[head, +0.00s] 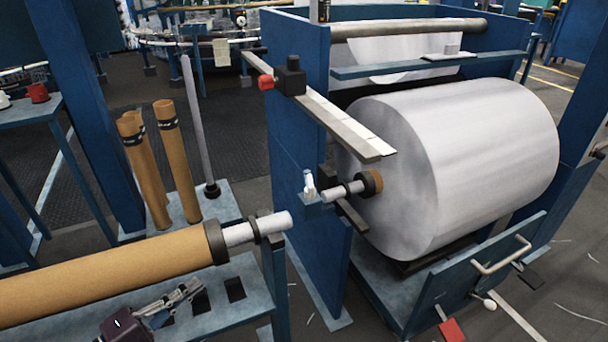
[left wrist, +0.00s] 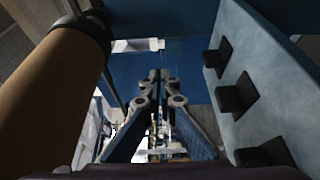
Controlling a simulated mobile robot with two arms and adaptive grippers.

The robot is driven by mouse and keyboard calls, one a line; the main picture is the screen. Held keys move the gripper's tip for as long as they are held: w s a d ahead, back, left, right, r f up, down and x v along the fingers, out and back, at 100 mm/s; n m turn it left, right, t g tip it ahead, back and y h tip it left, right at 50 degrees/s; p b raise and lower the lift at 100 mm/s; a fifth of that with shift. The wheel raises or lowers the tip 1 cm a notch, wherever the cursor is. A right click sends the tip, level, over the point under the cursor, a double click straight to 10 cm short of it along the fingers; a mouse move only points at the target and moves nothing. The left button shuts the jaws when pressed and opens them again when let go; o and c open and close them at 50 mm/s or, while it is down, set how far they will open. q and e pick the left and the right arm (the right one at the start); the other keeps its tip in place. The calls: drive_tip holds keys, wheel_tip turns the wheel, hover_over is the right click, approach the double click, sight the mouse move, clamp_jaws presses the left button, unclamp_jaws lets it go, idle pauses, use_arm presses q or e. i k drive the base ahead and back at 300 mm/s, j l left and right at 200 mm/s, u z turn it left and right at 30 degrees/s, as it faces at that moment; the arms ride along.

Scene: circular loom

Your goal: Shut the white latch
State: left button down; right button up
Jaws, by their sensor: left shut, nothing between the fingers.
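The white latch (head: 309,184) stands upright on a small blue bracket (head: 311,199) on the side of the blue machine frame. The end of the big white roll's shaft (head: 335,195) is just right of it. My left gripper (head: 194,288) is low at the left, beside the brown roll and well apart from the latch. In the left wrist view its fingers (left wrist: 161,74) are together with nothing between them. I cannot make out the latch in the left wrist view. My right gripper is out of view.
A brown roll (head: 110,272) with a pale shaft lies along the left, close to my left gripper. A blue bench (head: 250,285) with black blocks is beside the gripper. Brown tubes (head: 178,160) stand behind. The blue frame panel (head: 297,110) rises behind the latch.

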sight(310, 191)
drive_tip(key=i+l, duration=0.3)
drive_tip(key=i, duration=0.2)
drive_tip(key=i+l, duration=0.35)
drive_tip(key=i, duration=0.15)
